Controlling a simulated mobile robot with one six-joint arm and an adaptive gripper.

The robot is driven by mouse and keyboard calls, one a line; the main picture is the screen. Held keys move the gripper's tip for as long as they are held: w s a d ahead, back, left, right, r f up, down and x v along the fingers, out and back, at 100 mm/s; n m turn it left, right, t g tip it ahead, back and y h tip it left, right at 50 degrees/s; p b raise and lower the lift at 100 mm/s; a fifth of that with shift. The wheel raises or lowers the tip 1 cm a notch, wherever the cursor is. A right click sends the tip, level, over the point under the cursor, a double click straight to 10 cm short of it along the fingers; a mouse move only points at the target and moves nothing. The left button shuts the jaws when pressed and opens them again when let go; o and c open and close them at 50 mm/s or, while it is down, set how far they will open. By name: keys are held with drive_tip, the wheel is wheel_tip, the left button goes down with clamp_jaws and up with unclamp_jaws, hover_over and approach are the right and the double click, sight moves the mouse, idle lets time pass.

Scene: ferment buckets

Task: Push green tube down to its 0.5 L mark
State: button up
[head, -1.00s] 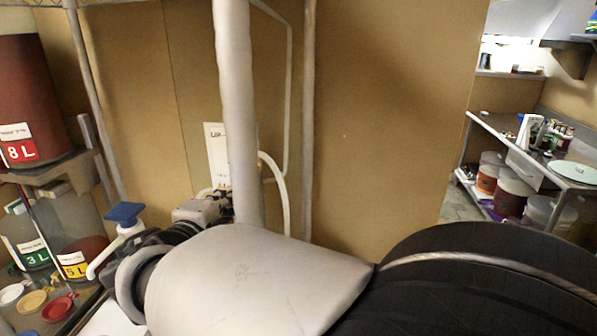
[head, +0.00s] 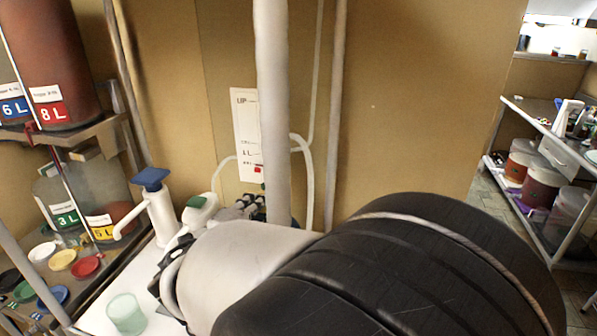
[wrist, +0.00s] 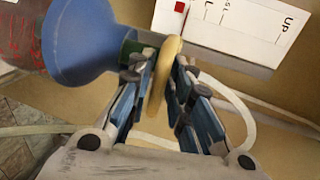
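The green-topped white tube (head: 199,208) stands behind the white tray, right of the blue-topped one. A small part of its green top (wrist: 130,50) seems to show beside my left fingertip in the wrist view. My gripper (wrist: 165,70) also shows in the head view (head: 247,207), partly behind the white pole and right of the green top. Its fingers are partly closed, with a curved cream-coloured piece (wrist: 160,85) in the gap between them. Contact with that piece is unclear. The tube's volume marks are not visible.
A blue-topped tube (head: 152,182) stands close at left and looms in the wrist view (wrist: 80,40). A white card marked "UP" (head: 243,110) is on the wall behind. A white pole (head: 272,100) stands in front. A pale green cup (head: 126,314) is at lower left.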

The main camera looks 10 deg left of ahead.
drive_tip(key=shift+o, duration=1)
drive_tip(key=shift+w, duration=0.15)
wheel_tip(320, 180, up, 10)
drive_tip(key=shift+r, duration=0.1)
